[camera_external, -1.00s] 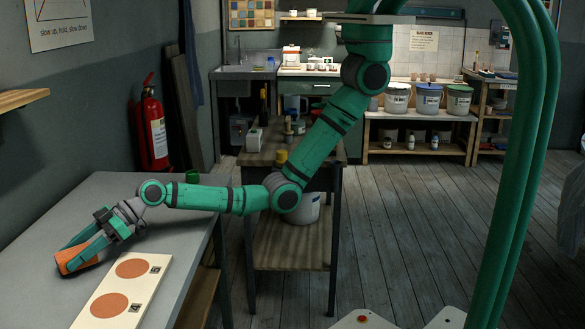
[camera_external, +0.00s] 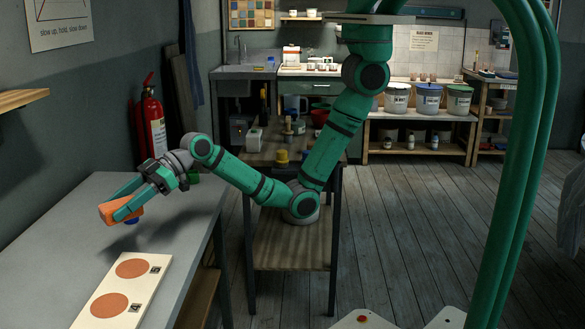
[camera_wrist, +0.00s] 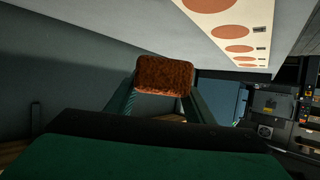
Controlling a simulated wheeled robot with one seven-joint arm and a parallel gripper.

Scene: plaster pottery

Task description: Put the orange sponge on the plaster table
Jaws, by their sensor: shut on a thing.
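The orange sponge (camera_external: 107,214) is a rough orange block. My gripper (camera_external: 122,207) is shut on it and holds it tilted, apparently above a long grey-topped table (camera_external: 50,250) at the left. In the wrist view the sponge (camera_wrist: 165,73) sits across the ends of both fingers. I cannot tell from the pictures whether this grey table or the dark wooden table (camera_external: 262,160) to its right is the plaster table.
A white board with orange discs (camera_external: 120,290) lies on the grey table's front part. A green cup (camera_external: 192,177) and a small blue item (camera_external: 132,221) are near the sponge. Bottles and a yellow-topped jar (camera_external: 282,157) crowd the wooden table. A fire extinguisher (camera_external: 153,130) hangs behind.

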